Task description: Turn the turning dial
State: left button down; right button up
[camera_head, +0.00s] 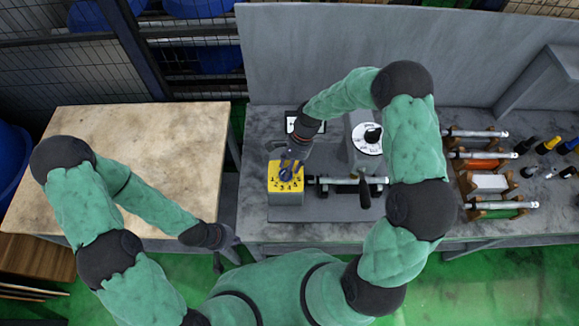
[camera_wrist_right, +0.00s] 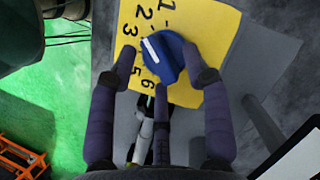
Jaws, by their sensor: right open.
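The turning dial (camera_wrist_right: 166,54) is a blue knob with a white pointer line, on a yellow plate (camera_wrist_right: 218,32) numbered 1 to 6. In the wrist view the pointer slants to the upper left, roughly towards the 3. In the head view the yellow plate (camera_head: 285,186) is on the front of the machine and my right gripper (camera_head: 289,168) is over it, partly hiding the dial. My right gripper (camera_wrist_right: 163,72) is open, its fingers spread around the dial; whether they touch it is unclear. My left gripper (camera_head: 222,258) hangs low near the wooden table's front corner, away from the dial.
A metal cylinder (camera_head: 338,181) lies just right of the yellow plate. A white round dial (camera_head: 368,138) stands behind it. Racks with rods and tools (camera_head: 490,172) fill the right side of the bench. The wooden table (camera_head: 130,135) at left is bare.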

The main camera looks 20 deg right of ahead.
grip_shut()
jog(key=shift+w+a+n+g+h+b, duration=0.1)
jog(key=shift+n+g+h+b, duration=0.15)
jog(key=shift+n, duration=0.7)
jog(key=shift+w+n+g+h+b, duration=0.1)
jog(key=shift+w+n+g+h, duration=0.15)
jog(key=shift+n, duration=0.65)
jog(key=shift+a+n+g+h+b, duration=0.1)
jog(key=shift+n+g+h+b, duration=0.15)
jog(key=shift+n, duration=0.7)
grip_release()
